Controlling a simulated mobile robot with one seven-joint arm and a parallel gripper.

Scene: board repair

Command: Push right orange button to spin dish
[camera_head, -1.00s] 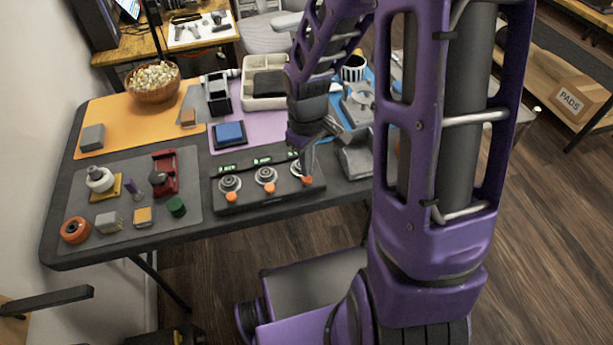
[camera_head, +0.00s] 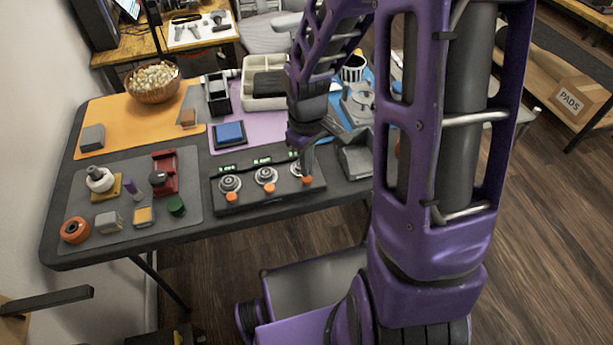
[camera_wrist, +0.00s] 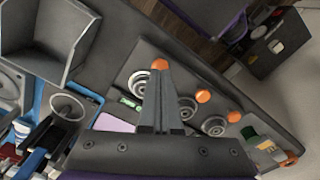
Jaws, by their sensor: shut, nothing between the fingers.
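The dark board (camera_head: 255,205) lies near the table's front edge. It carries a row of three round metal dishes, each with an orange button in front. The right orange button (camera_head: 307,180) is at the board's right end. It shows in the wrist view (camera_wrist: 160,64) at the fingertips. My gripper (camera_head: 306,172) is shut and empty, pointing down over the right dish (camera_head: 297,168), which it partly hides. In the wrist view the fingertips (camera_wrist: 161,74) overlap the button's edge; I cannot tell whether they touch it. The middle button (camera_head: 269,188) and left button (camera_head: 232,197) are clear.
A grey open bin (camera_head: 355,160) stands just right of the board. A grey mat (camera_head: 150,220) with several small parts lies to the left. A blue block (camera_head: 229,132) on a dark tray sits behind the board.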

